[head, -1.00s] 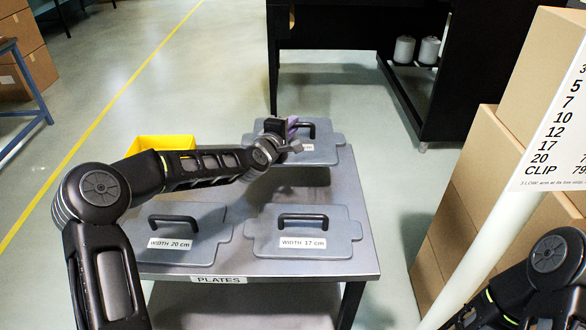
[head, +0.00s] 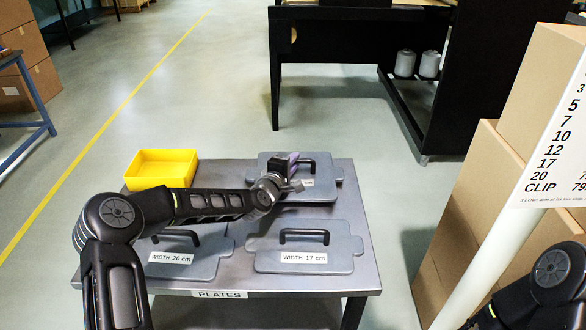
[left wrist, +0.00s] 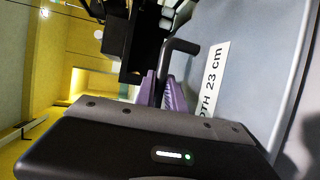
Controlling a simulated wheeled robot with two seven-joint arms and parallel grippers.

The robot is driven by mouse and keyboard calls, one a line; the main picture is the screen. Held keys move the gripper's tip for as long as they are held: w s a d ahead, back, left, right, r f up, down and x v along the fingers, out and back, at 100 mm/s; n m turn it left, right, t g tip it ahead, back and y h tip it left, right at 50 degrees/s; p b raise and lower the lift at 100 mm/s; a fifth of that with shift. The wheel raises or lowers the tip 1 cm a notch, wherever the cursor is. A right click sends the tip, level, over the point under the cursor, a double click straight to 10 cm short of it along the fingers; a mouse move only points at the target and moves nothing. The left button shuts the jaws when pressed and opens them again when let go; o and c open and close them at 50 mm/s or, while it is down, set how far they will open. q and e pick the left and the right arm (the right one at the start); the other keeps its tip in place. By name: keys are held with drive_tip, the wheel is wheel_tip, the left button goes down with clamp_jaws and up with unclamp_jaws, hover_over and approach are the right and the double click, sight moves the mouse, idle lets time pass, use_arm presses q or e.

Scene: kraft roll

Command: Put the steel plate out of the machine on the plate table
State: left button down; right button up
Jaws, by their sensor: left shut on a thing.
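The grey steel plate marked 23 cm (head: 325,187) is at the back right of the plate table (head: 228,272) in the head view. My left gripper (head: 291,167) is shut on its black handle. Its handle (left wrist: 183,46) and label also show in the left wrist view, with the purple fingertips (left wrist: 162,92) at the handle. The plate looks flat over the table top; I cannot tell whether it touches it. My right gripper is out of view; only part of my right arm shows at the lower right.
The 20 cm plate (head: 190,272) and 17 cm plate (head: 345,262) lie in the table's front half. A yellow bin (head: 160,170) sits at the back left. A black machine frame (head: 335,45) stands behind. Cardboard boxes (head: 470,200) and a white post (head: 490,265) are at right.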

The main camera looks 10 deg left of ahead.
use_arm(q)
drive_tip(key=shift+f, duration=1.05)
drive_tip(key=shift+f, duration=0.15)
drive_tip(key=c, duration=1.4)
unclamp_jaws()
drive_tip(key=b+v, duration=0.1)
drive_tip(key=v, duration=1.1)
